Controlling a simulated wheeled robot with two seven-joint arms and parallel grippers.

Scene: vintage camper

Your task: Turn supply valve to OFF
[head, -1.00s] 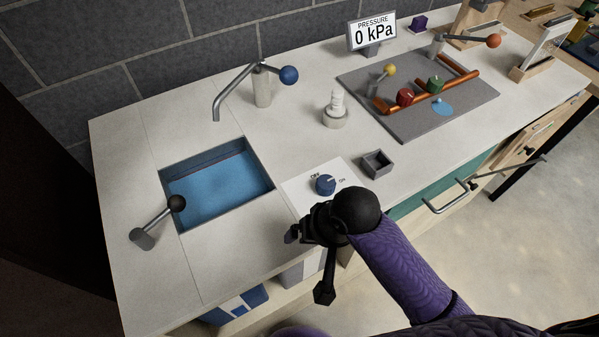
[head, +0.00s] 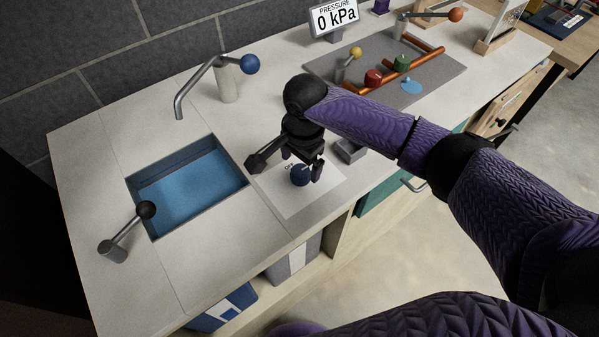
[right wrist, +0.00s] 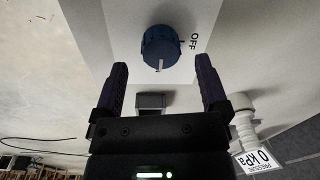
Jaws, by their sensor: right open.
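The supply valve is a round blue knob (head: 299,176) on a white plate (head: 283,201) set in the counter. In the right wrist view the knob (right wrist: 160,46) shows a white pointer line aimed down the picture, and the word OFF stands to its right, away from the pointer. My right gripper (head: 306,163) is over the knob and partly covers it and its plate. In the right wrist view its two fingers (right wrist: 162,72) are apart, one on each side below the knob, with nothing between them. My left gripper is not in view.
A small grey open box (head: 350,150) is close by my right gripper. A sink (head: 186,190) with blue inside lies left. A faucet (head: 228,80) stands behind. The pressure display (head: 335,16) reads 0 kPa.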

